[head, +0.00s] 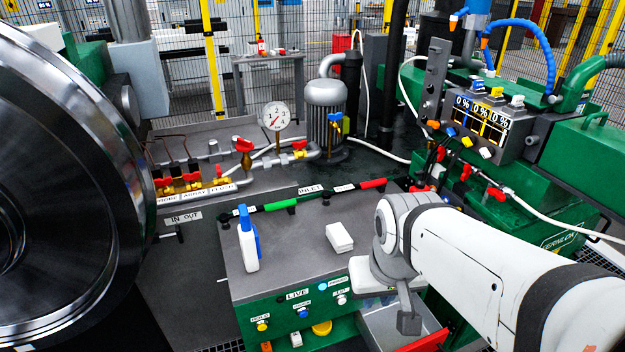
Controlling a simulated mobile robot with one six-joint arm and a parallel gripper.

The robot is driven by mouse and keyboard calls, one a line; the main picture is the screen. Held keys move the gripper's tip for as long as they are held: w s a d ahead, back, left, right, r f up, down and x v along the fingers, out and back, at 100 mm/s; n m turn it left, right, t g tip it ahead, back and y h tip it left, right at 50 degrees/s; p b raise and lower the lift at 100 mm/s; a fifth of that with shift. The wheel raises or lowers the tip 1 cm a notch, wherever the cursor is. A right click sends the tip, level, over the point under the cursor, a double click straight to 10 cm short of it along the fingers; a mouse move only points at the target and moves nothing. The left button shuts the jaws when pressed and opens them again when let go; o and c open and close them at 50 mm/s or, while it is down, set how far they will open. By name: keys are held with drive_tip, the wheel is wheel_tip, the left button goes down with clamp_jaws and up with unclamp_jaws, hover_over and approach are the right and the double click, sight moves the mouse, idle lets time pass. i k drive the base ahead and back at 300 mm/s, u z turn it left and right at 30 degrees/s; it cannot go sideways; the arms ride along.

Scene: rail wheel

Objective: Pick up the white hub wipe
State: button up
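A small white block (340,237), which looks like the hub wipe, lies flat on the grey top of the green cabinet (290,258). A spray bottle (248,240), white with a blue head, stands upright to its left. My white arm comes in from the lower right. Its grey end part, with my gripper (408,322), hangs right of and nearer than the block, apart from it in the picture. The fingers cannot be made out. A white shape (368,277) beside my wrist is partly hidden, and I cannot tell what it is.
A large dark metal wheel (70,180) fills the left side. An open drawer with a red front edge (425,342) lies below my arm. Behind the cabinet top are a green-red bar (310,195), valves and a pressure gauge (277,116). The cabinet top between bottle and block is clear.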

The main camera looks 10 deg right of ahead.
sight(337, 236)
drive_tip(key=i, duration=0.1)
drive_tip(key=u, duration=0.05)
drive_tip(key=k, duration=1.05)
drive_tip(key=z, duration=0.5)
drive_tip(key=i, duration=1.75)
drive_tip(key=u, duration=0.4)
